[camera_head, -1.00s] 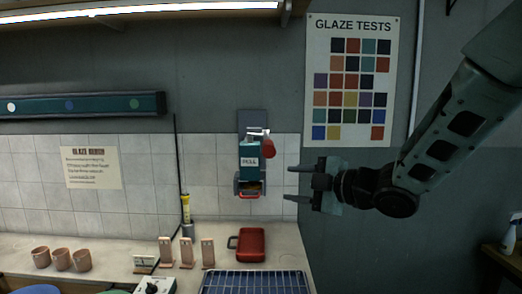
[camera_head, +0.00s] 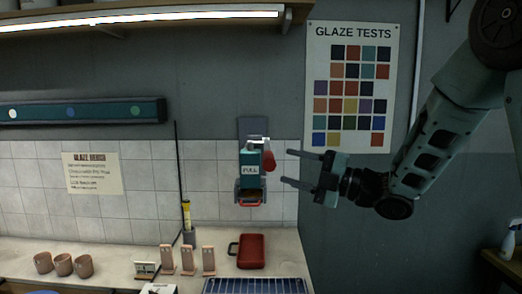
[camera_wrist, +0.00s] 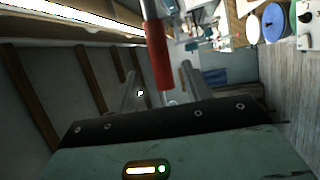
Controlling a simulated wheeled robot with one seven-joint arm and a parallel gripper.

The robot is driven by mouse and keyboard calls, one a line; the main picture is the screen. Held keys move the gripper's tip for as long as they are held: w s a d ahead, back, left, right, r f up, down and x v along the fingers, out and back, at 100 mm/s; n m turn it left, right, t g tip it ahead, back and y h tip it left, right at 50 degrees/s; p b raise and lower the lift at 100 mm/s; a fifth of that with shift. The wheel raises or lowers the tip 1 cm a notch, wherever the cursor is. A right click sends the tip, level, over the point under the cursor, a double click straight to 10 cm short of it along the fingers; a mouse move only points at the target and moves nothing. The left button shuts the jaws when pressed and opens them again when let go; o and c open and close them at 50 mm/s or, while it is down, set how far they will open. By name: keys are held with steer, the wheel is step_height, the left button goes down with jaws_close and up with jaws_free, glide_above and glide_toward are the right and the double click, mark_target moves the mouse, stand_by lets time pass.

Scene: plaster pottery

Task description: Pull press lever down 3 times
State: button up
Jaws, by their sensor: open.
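The press (camera_head: 250,172) is a teal box marked PULL, mounted on the tiled wall. Its lever has a red handle (camera_head: 267,162) on the right side of the box. My gripper (camera_head: 287,168) is open, just right of the red handle in the head view, with its fingers pointing left towards it. In the wrist view the red handle (camera_wrist: 157,55) hangs from a grey rod between the two fingers of my gripper (camera_wrist: 158,85). I cannot tell whether a finger touches it.
A red tray (camera_head: 250,251) stands on the counter (camera_head: 215,262) below the press, with a blue rack (camera_head: 254,286) in front. Several tile stands (camera_head: 187,260) and clay cups (camera_head: 63,264) are to the left. The GLAZE TESTS poster (camera_head: 349,88) hangs behind my gripper.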

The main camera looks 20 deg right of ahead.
steer(key=p+x, duration=0.3)
steer(key=x, duration=0.5)
steer(key=shift+w+a, duration=0.2)
steer(key=shift+w, duration=0.05)
jaws_close()
